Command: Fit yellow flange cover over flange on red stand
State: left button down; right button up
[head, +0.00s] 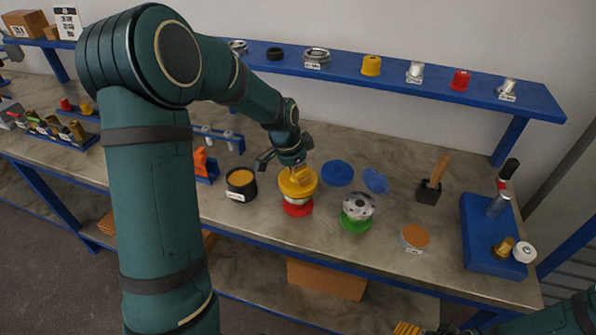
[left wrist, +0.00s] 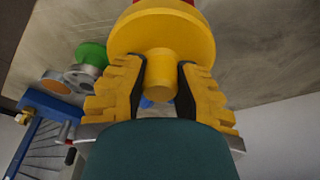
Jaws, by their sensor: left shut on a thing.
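The yellow flange cover (head: 298,189) is directly above the flange (head: 297,201) on the red stand (head: 298,210). It hides the flange's top, and I cannot tell whether it is seated or just above. In the left wrist view the cover (left wrist: 160,32) is a wide yellow disc with a round knob (left wrist: 160,72). My left gripper (head: 296,170) is shut on this knob, with one finger on each side; it also shows in the left wrist view (left wrist: 160,92). My right gripper (head: 408,328) shows only its yellow ridged fingertip at the bottom edge.
A metal flange (head: 358,206) on a green stand (head: 356,223) stands close at the right. A black pot (head: 241,185) is close at the left. Blue covers (head: 337,173) lie behind. A blue shelf (head: 430,82) runs along the wall. The table's front edge is near.

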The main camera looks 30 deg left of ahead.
pick_arm(q)
jog(key=shift+s+b+x, duration=0.15)
jog(key=shift+b+x, duration=0.5)
jog(key=shift+x, duration=0.15)
jog(key=shift+s+b+x, duration=0.15)
jog(key=shift+b+x, duration=0.45)
jog(key=shift+x, duration=0.2)
jog(key=c, duration=0.8)
grip_release()
jog(key=shift+a+f, duration=0.1)
jog(key=shift+a, duration=0.1)
jog(key=shift+o, duration=0.2)
jog(key=v, duration=1.2)
